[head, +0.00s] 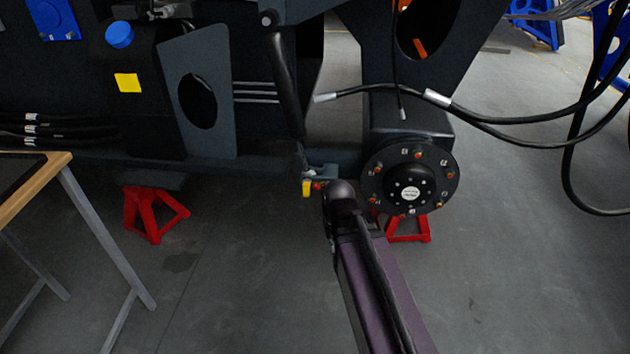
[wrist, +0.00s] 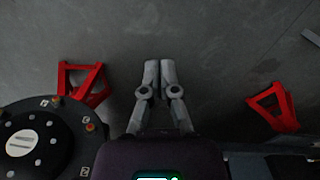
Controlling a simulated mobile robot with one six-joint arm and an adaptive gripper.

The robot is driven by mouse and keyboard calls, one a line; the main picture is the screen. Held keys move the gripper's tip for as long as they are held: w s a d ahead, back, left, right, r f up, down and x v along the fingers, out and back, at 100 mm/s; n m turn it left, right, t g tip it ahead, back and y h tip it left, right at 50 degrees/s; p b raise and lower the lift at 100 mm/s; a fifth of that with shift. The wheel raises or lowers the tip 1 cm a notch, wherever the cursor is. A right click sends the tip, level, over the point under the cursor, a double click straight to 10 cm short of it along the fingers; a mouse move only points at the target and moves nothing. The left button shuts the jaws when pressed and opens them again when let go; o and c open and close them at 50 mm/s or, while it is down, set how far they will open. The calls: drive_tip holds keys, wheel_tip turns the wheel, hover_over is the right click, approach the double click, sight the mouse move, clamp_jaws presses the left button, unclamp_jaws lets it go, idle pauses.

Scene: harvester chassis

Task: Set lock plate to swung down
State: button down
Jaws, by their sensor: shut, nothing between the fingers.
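My gripper (wrist: 159,72) shows in the wrist view with its two grey fingers together, nothing between them, over bare floor. In the head view my arm reaches up from below to beside the wheel hub, and its end hides the gripper. Just left of that end, a small grey bracket (head: 322,171) sits on the lower edge of the chassis, with a yellow piece (head: 306,188) hanging below it. I cannot tell which of these parts is the lock plate or how it is set. No plate is recognisable in the wrist view.
The round black wheel hub (head: 410,178) stands close right of my arm; it also shows in the wrist view (wrist: 35,140). Red stands (head: 152,214) support the chassis. A table (head: 40,180) is at the left. Black hoses (head: 520,118) hang at the right. The foreground floor is clear.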

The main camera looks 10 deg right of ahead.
sight(315, 186)
drive_tip(key=w+r+m+p, duration=0.1)
drive_tip(key=w+r+p, duration=0.3)
drive_tip(key=w, duration=0.5)
drive_tip(key=w+r+m+p, duration=0.1)
drive_tip(key=w+r+p, duration=0.3)
drive_tip(key=w, duration=0.6)
drive_tip(key=w+r+m+p, duration=0.1)
drive_tip(key=w+r+p, duration=0.3)
drive_tip(key=w, duration=0.6)
drive_tip(key=shift+d+r+m+p, duration=0.2)
drive_tip(key=shift+r+m+p, duration=0.15)
drive_tip(key=shift+r, duration=0.25)
drive_tip(key=shift+f, duration=0.15)
wheel_tip(315, 186, down, 14)
drive_tip(key=b, duration=1.4)
drive_tip(key=shift+d, duration=0.15)
drive_tip(key=shift+a+f+b, duration=0.3)
drive_tip(key=shift+f+b, duration=0.25)
drive_tip(key=shift+b, duration=0.05)
drive_tip(key=shift+r, duration=0.2)
drive_tip(key=shift+r+p, duration=0.7)
drive_tip(key=shift+p, duration=0.15)
